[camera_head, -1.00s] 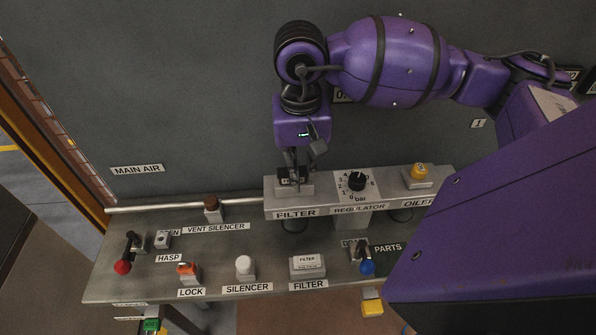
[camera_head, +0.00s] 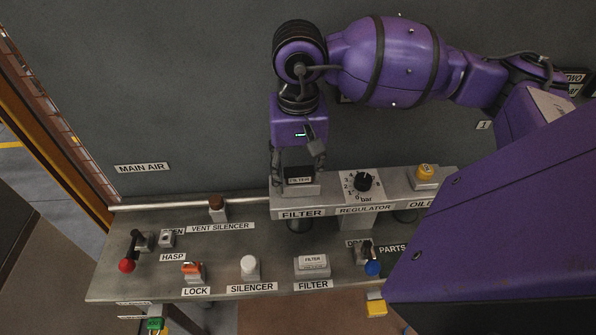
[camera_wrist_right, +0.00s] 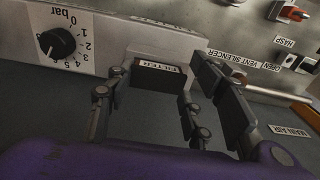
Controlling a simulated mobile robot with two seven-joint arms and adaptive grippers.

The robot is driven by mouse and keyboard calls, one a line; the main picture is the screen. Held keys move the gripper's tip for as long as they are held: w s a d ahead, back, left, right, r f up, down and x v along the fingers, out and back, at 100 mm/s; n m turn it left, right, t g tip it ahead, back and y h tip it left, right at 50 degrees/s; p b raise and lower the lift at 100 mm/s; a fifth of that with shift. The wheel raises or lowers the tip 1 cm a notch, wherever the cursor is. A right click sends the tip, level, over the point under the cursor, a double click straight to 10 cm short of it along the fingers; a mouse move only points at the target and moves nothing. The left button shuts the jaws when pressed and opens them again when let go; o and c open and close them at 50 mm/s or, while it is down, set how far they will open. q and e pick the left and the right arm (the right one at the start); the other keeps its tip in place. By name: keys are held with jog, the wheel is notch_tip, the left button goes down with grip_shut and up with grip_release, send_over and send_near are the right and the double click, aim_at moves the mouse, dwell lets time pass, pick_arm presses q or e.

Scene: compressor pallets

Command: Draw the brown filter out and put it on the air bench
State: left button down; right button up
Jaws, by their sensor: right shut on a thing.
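The brown filter (camera_head: 299,181) shows as a dark, labelled block at the FILTER station of the raised metal rail. In the right wrist view it is the dark block (camera_wrist_right: 160,78) marked FILTER, in front of a pale housing. My right gripper (camera_head: 297,172) reaches down from above with a finger on each side, shut on the filter; the exact contact is hard to see. The filter is still at its station. The air bench (camera_head: 225,270) is the grey metal top below the rail. My left gripper is not in view.
A pale block (camera_head: 312,262) marked FILTER stands on the bench, with a white-topped silencer (camera_head: 250,266) and an orange lock (camera_head: 192,269) to its left. The regulator knob (camera_head: 363,181) and yellow-topped oiler (camera_head: 425,174) are right of the gripper. My purple arm covers the right side.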

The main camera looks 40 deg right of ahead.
aim_at(299, 174)
jog(key=o, duration=0.5)
jog(key=shift+d+r, duration=0.1)
jog(key=shift+d, duration=0.05)
jog(key=r, duration=1.2)
jog(key=shift+s, duration=0.2)
jog(key=shift+a+f, duration=0.15)
jog(key=shift+a, duration=0.05)
